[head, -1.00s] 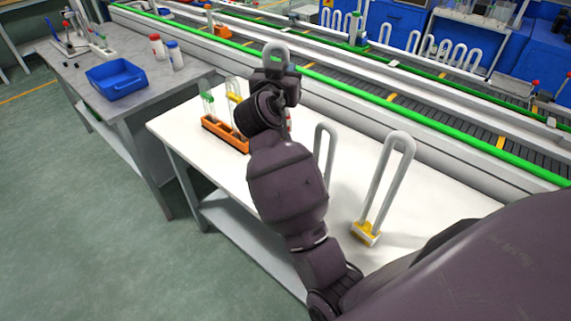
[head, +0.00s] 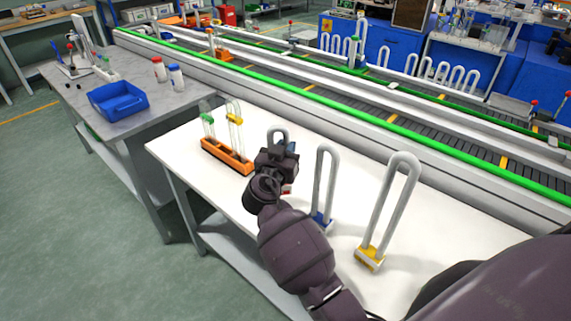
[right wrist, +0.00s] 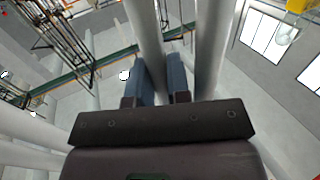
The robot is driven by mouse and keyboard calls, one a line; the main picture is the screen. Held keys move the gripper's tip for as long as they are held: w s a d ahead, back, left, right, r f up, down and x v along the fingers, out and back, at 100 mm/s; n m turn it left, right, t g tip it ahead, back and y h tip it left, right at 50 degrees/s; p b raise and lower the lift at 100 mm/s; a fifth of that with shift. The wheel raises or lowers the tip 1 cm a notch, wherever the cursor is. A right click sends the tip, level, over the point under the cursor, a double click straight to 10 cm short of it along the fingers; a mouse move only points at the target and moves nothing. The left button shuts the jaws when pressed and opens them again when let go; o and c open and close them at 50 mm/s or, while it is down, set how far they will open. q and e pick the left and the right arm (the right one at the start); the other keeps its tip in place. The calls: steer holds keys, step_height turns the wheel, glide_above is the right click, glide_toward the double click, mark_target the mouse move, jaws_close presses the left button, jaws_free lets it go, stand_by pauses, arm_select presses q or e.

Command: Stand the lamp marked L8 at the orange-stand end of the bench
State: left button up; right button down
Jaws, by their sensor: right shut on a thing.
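My right gripper (head: 284,150) is shut on a grey U-shaped lamp (head: 278,130), held with its bend up. The arm hides most of this lamp; a bit of red shows low beside the gripper. I cannot tell whether its foot touches the bench. In the right wrist view, the blue fingers of the gripper (right wrist: 161,70) close around one leg of the lamp (right wrist: 145,35). No L8 mark is readable. The orange stand (head: 228,157) is on the white bench (head: 185,141), left of the held lamp. My left gripper is not in view.
A blue-footed lamp (head: 325,178) and a yellow-footed lamp (head: 390,205) stand on the bench right of my gripper. The stand holds small clear tubes with green and yellow tops. A conveyor with a green rail (head: 330,104) runs behind. A blue bin (head: 118,99) sits on the grey table.

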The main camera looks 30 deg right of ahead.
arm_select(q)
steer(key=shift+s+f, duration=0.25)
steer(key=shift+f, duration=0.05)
arm_select(e)
steer(key=shift+f, duration=2.3)
arm_select(q)
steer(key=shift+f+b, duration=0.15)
steer(key=shift+b, duration=0.2)
arm_select(e)
steer(key=shift+f, duration=0.15)
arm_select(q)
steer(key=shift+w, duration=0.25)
arm_select(e)
steer(key=c, duration=1.1)
jaws_free()
